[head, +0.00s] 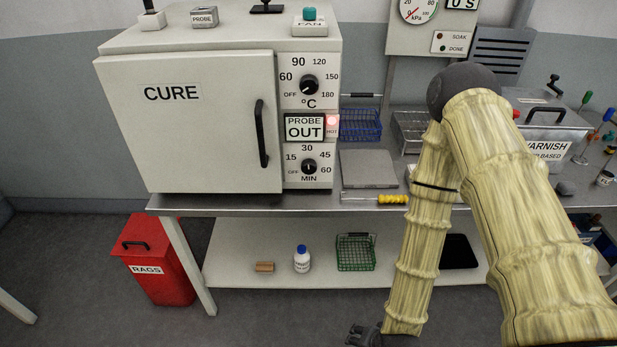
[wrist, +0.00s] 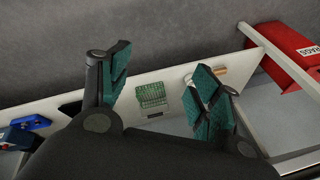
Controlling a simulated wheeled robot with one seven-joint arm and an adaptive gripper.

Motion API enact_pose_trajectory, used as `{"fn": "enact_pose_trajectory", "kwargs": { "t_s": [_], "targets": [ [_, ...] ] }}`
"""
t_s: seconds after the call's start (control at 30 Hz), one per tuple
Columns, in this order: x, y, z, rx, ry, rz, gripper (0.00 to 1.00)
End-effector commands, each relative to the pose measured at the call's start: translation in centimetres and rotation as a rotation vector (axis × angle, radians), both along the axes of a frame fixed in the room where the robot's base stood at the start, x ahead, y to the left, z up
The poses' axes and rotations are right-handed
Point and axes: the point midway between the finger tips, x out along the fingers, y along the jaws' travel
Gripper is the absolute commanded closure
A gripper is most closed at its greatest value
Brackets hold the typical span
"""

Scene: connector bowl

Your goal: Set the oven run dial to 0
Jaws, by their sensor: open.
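The white CURE oven (head: 190,120) stands on the metal bench at the left of the head view. Its front panel has a black °C dial (head: 309,84) above and a black MIN dial (head: 309,167) below. The MIN dial is marked OFF, 15, 30, 45 and 60; no 0 mark is legible. Its pointer is too small to read surely. My gripper (head: 363,334) hangs low at the bottom edge of the head view, well below and right of the dials. In the wrist view its green-padded fingers (wrist: 160,88) are spread, with nothing between them.
The oven door, with a black handle (head: 262,134), is shut. A PROBE OUT sign (head: 304,127) and red lit lamp sit between the dials. A yellow-handled tool (head: 393,199) lies near the bench edge. A green basket (head: 356,253) and white bottle (head: 302,260) stand on the lower shelf.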

Motion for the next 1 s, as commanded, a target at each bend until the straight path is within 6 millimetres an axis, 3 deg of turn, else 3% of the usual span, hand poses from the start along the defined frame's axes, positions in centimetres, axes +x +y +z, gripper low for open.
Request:
{"fn": "enact_pose_trajectory", "kwargs": {
  "t_s": [0.03,0.1,0.27,0.5,0.63,0.8,1.0],
  "targets": [
    [2.8,1.6,-0.2,0.055,-0.068,-0.084,0.37],
    [6.2,3.6,0.8,0.144,-0.154,-0.208,0.37],
    [13.5,7.6,4.4,0.382,-0.336,-0.477,0.37],
    [22.4,12.3,12.6,0.835,-0.556,-0.835,0.37],
    [25.7,13.8,17.9,1.109,-0.640,-0.993,0.37],
    [28.0,14.7,23.5,1.402,-0.698,-1.121,0.37],
    [28.9,15.0,26.4,1.549,-0.717,-1.174,0.37]
  ]
}}
